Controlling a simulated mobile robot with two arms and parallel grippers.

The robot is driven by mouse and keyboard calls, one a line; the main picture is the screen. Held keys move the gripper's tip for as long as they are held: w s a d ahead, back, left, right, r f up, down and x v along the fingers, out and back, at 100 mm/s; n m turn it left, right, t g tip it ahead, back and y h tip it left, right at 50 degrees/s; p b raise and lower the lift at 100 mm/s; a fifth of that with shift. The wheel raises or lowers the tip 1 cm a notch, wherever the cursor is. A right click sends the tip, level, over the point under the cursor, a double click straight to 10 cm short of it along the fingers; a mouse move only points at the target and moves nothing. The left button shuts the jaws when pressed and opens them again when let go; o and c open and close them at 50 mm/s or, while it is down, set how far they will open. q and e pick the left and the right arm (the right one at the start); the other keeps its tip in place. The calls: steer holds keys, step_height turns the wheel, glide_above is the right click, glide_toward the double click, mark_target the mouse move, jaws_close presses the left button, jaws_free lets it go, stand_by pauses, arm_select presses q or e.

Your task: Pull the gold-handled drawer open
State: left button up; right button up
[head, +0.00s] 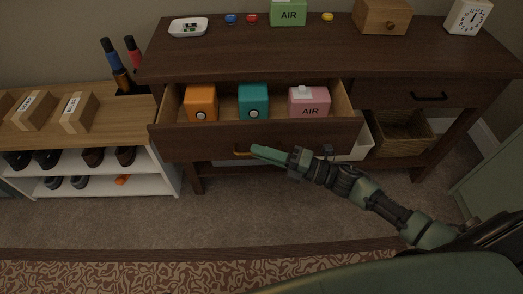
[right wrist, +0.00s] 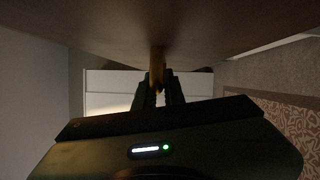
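The gold-handled drawer (head: 275,136) of the dark wooden console stands pulled out, with its inside showing. Its gold handle (head: 241,153) is on the front face, partly hidden by my right gripper (head: 257,150). In the right wrist view the gold handle (right wrist: 157,62) reaches down between the fingers of my right gripper (right wrist: 159,86), which look closed on it. In the drawer sit an orange box (head: 201,103), a teal box (head: 253,101) and a pink AIR box (head: 309,102). My left gripper is not in view.
A black-handled drawer (head: 428,95) is shut at the right, above a wicker basket (head: 401,134). On the console top (head: 270,55) stand a green AIR box (head: 289,13), a wooden box (head: 382,17) and a dial (head: 467,16). A shoe shelf (head: 158,172) is at the left. Carpet in front is clear.

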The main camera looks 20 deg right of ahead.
steer(key=o, duration=0.4)
steer(key=shift+d, duration=0.1)
steer(key=v, duration=0.7)
steer(key=shift+s+d+f, duration=0.1)
steer(key=shift+s+d, duration=0.15)
